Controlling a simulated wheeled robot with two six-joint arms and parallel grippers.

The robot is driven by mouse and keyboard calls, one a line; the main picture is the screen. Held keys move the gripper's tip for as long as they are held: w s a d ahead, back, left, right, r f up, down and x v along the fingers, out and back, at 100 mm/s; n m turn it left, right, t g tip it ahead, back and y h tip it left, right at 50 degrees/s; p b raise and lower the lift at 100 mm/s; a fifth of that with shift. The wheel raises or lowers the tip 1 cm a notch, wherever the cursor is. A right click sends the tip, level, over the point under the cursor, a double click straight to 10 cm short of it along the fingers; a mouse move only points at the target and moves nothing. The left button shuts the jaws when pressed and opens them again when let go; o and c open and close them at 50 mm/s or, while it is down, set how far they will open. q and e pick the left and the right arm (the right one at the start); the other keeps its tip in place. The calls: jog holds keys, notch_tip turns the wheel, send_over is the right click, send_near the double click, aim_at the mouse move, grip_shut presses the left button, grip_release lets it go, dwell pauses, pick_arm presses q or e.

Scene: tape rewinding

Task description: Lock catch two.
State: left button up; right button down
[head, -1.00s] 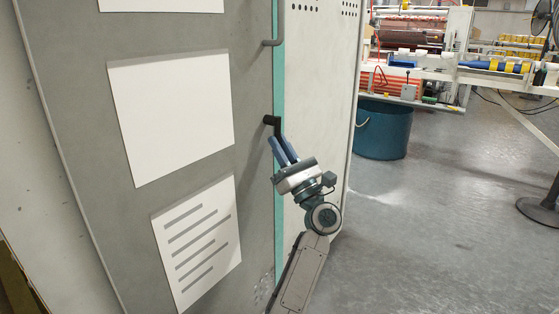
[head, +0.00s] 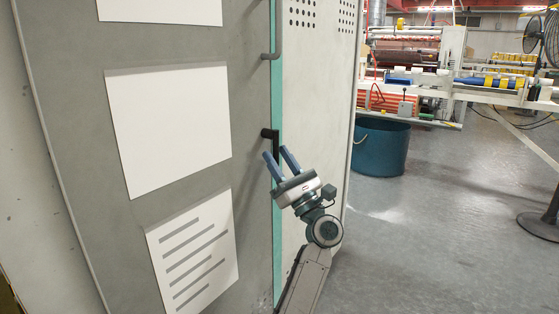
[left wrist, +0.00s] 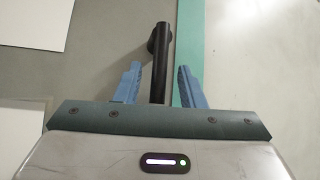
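The black catch (head: 276,146) is on the edge of the grey cabinet door, beside the teal strip. Its lever hangs straight down from the pivot. In the left wrist view the lever (left wrist: 160,62) runs down between the two blue fingers, with a gap on each side. My left gripper (head: 280,158) is open, its fingertips around the lower part of the lever. The lever's lower end is hidden behind the gripper body in the wrist view. My right gripper is not in view. No number shows on the catch.
A grey bent handle (head: 274,42) is higher on the same door edge. White sheets (head: 170,127) are on the door. The pale perforated cabinet panel (head: 315,110) is right of the strip. A blue bin (head: 380,148) and machinery stand beyond, with open floor right.

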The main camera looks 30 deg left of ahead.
pick_arm(q)
jog(key=v, duration=1)
jog(key=shift+d+f+p, duration=0.25)
jog(key=shift+f+p, duration=0.05)
jog(key=shift+f, duration=0.05)
jog(key=shift+s, duration=0.1)
